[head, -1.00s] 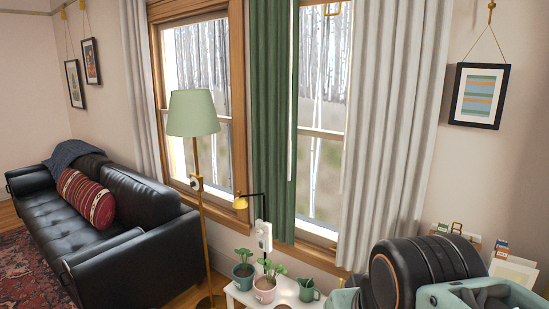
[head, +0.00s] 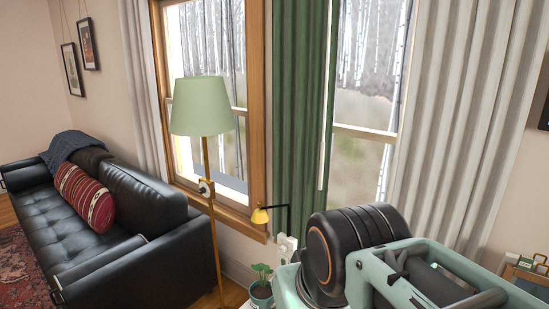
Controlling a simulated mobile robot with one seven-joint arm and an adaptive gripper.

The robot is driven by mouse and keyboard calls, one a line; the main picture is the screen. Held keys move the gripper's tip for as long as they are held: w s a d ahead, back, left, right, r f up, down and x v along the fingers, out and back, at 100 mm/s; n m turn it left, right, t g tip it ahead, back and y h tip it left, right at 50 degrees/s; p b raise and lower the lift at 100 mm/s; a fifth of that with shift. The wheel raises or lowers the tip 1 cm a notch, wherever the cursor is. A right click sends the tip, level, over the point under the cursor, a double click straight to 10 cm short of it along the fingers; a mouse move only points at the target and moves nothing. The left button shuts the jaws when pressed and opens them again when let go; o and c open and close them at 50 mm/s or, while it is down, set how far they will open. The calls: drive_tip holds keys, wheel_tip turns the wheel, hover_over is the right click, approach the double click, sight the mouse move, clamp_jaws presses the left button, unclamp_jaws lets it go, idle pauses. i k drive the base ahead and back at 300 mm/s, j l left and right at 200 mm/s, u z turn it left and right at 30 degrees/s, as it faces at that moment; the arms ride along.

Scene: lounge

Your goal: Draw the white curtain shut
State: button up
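A white curtain (head: 460,110) hangs gathered at the right side of the right window (head: 362,110). Another white curtain (head: 142,90) hangs narrow at the left side of the left window (head: 212,95). A green curtain (head: 302,110) hangs between the two windows and covers the left edge of the right one. Glass shows between the green curtain and the right white curtain. My arm fills the lower right of the head view, in front of the right white curtain's lower part. My gripper's fingertips are not in view.
A floor lamp (head: 202,108) with a green shade stands before the left window. A black sofa (head: 125,215) with a red cushion (head: 84,196) is at the left.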

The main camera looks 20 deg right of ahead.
sight(441, 30)
drive_tip(key=i+j+z, duration=0.3)
drive_tip(key=z, duration=0.15)
drive_tip(key=i+j+z, duration=0.65)
drive_tip(key=j+z, duration=0.3)
